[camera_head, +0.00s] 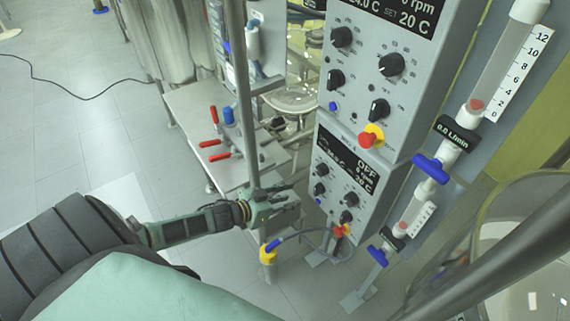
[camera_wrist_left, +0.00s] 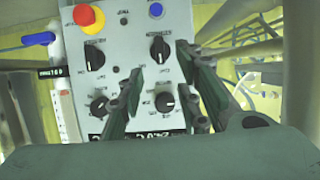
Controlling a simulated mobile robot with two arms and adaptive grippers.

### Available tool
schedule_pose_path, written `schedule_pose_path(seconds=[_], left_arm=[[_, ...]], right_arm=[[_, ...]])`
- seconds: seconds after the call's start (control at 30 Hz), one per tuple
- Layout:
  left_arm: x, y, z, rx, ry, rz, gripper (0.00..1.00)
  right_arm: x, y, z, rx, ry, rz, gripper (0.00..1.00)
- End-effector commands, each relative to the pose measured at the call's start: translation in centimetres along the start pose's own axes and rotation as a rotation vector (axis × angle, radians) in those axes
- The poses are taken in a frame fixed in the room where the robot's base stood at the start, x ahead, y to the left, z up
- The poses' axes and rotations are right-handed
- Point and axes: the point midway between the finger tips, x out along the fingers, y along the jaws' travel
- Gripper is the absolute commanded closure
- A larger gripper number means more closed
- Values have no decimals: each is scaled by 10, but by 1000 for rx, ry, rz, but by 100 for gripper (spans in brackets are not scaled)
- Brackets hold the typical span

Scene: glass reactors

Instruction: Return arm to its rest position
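My left arm comes in from the lower left in the head view. Its green-grey gripper (camera_head: 292,198) is level with the lower grey control panel (camera_head: 327,183), just left of it. In the left wrist view the two fingers of the gripper (camera_wrist_left: 160,62) stand apart with nothing held between them. A control panel (camera_wrist_left: 125,60) faces them, upside down, with a black knob (camera_wrist_left: 160,49) behind the gap. I cannot tell whether a finger touches the panel. My right gripper does not show.
A metal pole (camera_head: 242,90) stands right by my left gripper. An upper control panel (camera_head: 375,75) sits above the lower one. Flow meters with blue valves (camera_head: 432,168) are at the right. Floor at the left (camera_head: 60,140) is mostly clear.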

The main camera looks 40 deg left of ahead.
Motion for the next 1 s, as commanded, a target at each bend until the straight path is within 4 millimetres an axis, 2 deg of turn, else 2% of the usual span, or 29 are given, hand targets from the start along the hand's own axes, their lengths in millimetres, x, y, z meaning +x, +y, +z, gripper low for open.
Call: schedule_pose_path(seconds=[0.2, 0.77, 0.87, 0.97, 1.0], left_arm=[[-12, 0, -1, 2, 1, 1, 68], [-12, 0, 2, 0, -3, -3, 68], [-12, -2, 25, -4, -36, -31, 68], [-14, -5, 74, -10, -114, -92, 68], [-17, -4, 101, -13, -159, -119, 68]], right_arm=[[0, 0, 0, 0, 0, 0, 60], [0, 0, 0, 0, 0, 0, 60], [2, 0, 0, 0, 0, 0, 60], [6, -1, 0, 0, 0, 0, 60], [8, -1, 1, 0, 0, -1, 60]])
